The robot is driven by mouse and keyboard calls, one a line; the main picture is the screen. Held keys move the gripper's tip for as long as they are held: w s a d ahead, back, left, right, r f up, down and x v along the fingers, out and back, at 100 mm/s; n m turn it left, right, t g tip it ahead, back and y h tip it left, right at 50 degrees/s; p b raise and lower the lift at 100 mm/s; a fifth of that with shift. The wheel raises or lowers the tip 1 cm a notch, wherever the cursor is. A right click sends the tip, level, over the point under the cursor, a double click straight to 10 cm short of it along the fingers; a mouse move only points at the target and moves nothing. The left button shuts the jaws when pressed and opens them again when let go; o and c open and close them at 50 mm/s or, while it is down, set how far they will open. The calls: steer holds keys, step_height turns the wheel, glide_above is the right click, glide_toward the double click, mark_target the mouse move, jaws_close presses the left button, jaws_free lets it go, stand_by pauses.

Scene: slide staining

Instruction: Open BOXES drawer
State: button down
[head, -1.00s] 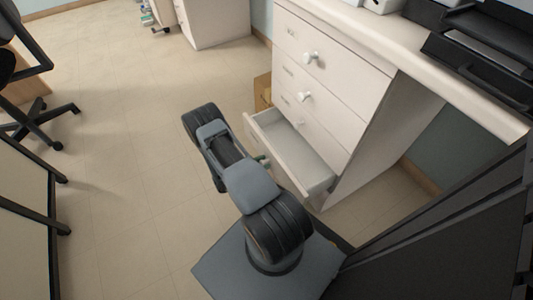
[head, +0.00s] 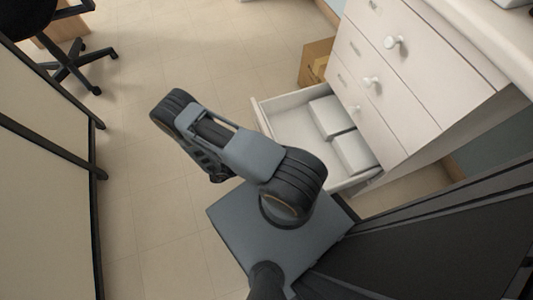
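The lowest visible drawer (head: 287,121) of the white cabinet (head: 433,88) stands pulled out well, to the right of my arm. Two white boxes (head: 330,117) lie inside it towards the back. My arm crosses the middle of the view, and its forearm is left of the drawer. My gripper's fingers do not show; they are hidden below or behind the arm. I cannot tell whether they touch the drawer. The drawer labels are too small to read.
Upper drawers with white round knobs (head: 392,42) are shut. A cardboard box (head: 315,62) stands on the floor beyond the open drawer. A black office chair (head: 72,62) and a pale panel (head: 45,190) are at left. The tiled floor (head: 150,60) between is clear.

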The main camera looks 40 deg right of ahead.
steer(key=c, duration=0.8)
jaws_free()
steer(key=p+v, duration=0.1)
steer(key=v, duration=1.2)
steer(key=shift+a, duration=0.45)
